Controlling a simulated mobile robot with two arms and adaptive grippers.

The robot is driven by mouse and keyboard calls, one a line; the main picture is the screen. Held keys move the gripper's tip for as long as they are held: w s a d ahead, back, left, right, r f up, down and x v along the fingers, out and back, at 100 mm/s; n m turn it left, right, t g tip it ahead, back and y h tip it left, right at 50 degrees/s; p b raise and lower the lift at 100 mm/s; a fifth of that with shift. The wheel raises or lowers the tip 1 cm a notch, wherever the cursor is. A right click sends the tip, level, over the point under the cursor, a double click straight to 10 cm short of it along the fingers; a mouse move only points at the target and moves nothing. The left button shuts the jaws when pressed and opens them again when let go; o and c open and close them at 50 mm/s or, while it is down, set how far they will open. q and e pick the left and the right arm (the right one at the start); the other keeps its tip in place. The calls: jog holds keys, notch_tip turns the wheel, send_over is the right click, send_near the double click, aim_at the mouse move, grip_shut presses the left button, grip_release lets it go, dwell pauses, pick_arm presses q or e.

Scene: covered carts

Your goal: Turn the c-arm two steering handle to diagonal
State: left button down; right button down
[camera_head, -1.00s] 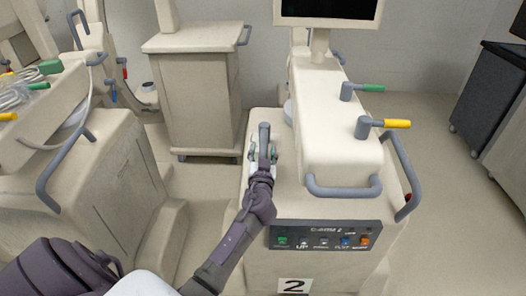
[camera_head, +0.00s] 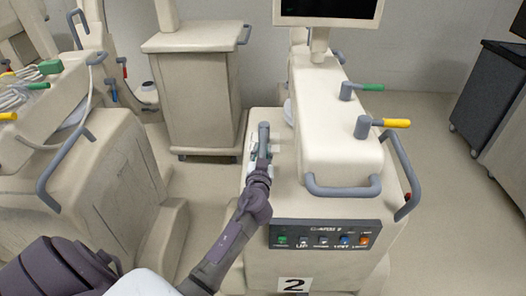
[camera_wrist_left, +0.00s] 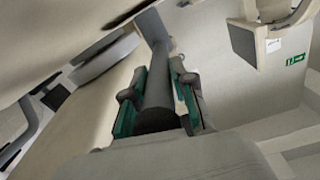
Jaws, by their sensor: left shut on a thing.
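The c-arm two cart (camera_head: 335,130) is cream, with a "2" label (camera_head: 293,285) low on its front. Its dark grey steering handle (camera_head: 264,130) stands at the left of the cart top. My left gripper (camera_head: 261,151) is shut on this handle, with the arm coming from the lower left. In the left wrist view the grey bar (camera_wrist_left: 158,88) of the handle lies between the two green-padded fingers (camera_wrist_left: 157,105). The handle's base is largely hidden by the gripper. My right gripper is not in view.
A green-tipped lever (camera_head: 372,87) and a yellow-tipped lever (camera_head: 396,123) stick out right of the cart body. A grey front rail (camera_head: 343,190) sits above the button panel (camera_head: 325,240). Another cart (camera_head: 95,185) stands left; a dark cabinet (camera_head: 490,85) stands right.

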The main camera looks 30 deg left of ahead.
pick_arm(q)
jog(key=shift+s+a+r+m+t+h+p, duration=0.1)
jog(key=shift+s+a+m+t+h+p, duration=0.15)
jog(key=shift+a+h, duration=0.2)
jog(key=shift+s+a+m+t+h+p, duration=0.15)
jog(key=shift+a+m+t+h+p, duration=0.15)
jog(key=shift+h, duration=0.25)
jog(key=a+m+h, duration=0.7)
jog(key=a+h, duration=0.1)
jog(key=h, duration=0.3)
jog(key=shift+s+t, duration=0.3)
jog(key=shift+t, duration=0.15)
jog(key=shift+a, duration=0.1)
jog(key=c, duration=0.9)
grip_release()
jog(key=shift+c, duration=0.2)
jog(key=shift+m, duration=0.25)
